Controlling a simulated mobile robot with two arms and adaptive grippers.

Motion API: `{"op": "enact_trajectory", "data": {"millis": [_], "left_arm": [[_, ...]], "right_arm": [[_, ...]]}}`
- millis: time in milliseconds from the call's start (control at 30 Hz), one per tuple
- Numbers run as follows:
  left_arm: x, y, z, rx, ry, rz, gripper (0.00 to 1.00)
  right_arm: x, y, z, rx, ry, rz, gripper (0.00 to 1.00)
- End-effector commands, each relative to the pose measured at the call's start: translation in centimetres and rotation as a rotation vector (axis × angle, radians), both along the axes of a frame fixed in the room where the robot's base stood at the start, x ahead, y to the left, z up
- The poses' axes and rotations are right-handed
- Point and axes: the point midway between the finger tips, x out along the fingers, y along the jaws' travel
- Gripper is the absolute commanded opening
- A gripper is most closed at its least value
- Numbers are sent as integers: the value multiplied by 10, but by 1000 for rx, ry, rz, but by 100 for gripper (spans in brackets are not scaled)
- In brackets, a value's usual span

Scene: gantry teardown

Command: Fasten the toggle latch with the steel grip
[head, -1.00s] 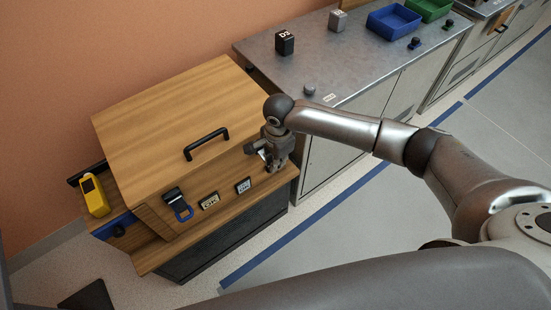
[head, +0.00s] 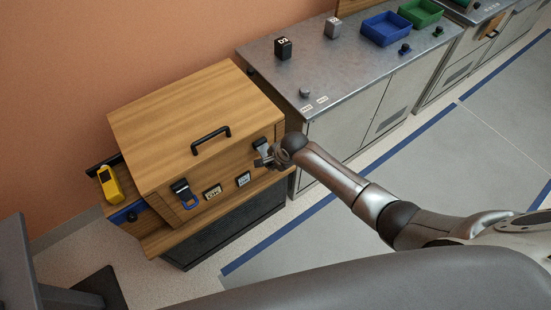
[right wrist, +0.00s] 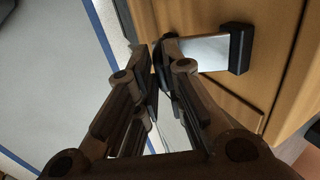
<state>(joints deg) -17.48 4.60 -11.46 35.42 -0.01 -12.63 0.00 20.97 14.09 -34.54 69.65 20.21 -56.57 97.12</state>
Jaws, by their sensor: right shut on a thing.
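The toggle latch (head: 261,143) with the steel grip is at the right end of the wooden box's front, with a dark mount. In the right wrist view its steel plate (right wrist: 205,52) runs from a black bracket (right wrist: 237,48) to my fingertips. My right gripper (head: 268,157) is shut on the steel grip, in front of the box; its fingers (right wrist: 160,68) hide the grip's end. Whether the latch is hooked cannot be told. My left gripper is not in view.
The wooden box (head: 190,115) has a black handle (head: 211,139) and two small labelled plates between the latches. A yellow device (head: 110,183) is at its left. A metal bench (head: 330,75) with blue and green trays stands behind right. The floor in front is clear.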

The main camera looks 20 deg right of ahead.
Motion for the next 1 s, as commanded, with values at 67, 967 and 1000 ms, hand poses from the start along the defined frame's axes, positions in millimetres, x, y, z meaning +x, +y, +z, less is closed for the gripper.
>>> {"op": "enact_trajectory", "data": {"millis": [67, 967, 1000], "left_arm": [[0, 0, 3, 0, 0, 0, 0], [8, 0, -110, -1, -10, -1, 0], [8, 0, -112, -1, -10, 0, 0]], "right_arm": [[-5, 2, -9, 22, -38, -2, 0], [14, 7, -74, 241, -651, 2, 0], [15, 7, -75, 240, -650, 2, 0]]}}
